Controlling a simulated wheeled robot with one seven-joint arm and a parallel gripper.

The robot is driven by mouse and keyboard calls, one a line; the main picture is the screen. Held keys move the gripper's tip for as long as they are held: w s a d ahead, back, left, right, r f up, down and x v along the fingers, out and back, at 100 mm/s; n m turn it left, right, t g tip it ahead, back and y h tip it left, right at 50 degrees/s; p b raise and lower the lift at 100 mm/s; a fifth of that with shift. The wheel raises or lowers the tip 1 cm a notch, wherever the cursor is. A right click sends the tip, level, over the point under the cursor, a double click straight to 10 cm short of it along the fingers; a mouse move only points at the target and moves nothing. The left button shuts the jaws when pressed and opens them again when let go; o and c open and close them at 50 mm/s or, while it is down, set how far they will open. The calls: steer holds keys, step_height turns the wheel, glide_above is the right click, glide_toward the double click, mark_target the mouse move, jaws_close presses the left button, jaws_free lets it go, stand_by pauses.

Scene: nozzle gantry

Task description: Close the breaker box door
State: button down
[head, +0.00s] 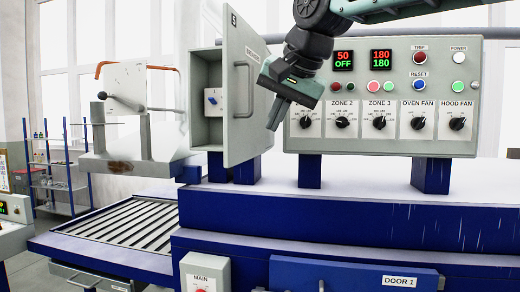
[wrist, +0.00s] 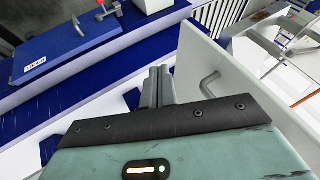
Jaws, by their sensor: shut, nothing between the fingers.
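The breaker box (head: 198,75) is a grey cabinet left of the control panel. Its grey door (head: 241,135) stands open, swung out toward me, and a blue switch (head: 213,97) shows inside. The door's outer face, with a bar handle (head: 252,90), faces right. My gripper (head: 273,124) is shut and empty, pointing down just right of the door on its outer side. In the wrist view my gripper's fingers (wrist: 157,84) are together, left of the door (wrist: 232,92) and its handle (wrist: 208,86). Whether the gripper touches the door I cannot tell.
The control panel (head: 380,146) with knobs, lamps and displays stands close to the right of my gripper. The blue machine top (head: 360,208) lies below. A roller conveyor (head: 130,227) and a bracketed white plate (head: 128,82) are at the left.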

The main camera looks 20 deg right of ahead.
mark_target(241, 153)
steer(key=shift+w+a+f+p, duration=0.7)
steer(key=shift+w+f+p, duration=0.2)
steer(key=shift+w+f, duration=0.45)
steer(key=shift+w+a+f+p, duration=0.7)
steer(key=shift+w+f+p, duration=0.2)
steer(key=shift+w+f, duration=0.45)
steer(key=shift+w+a+f+p, duration=0.7)
steer(key=shift+w+f+p, duration=0.2)
steer(key=shift+w+f, duration=0.45)
steer(key=shift+w+r, duration=0.1)
steer(key=shift+a, duration=0.15)
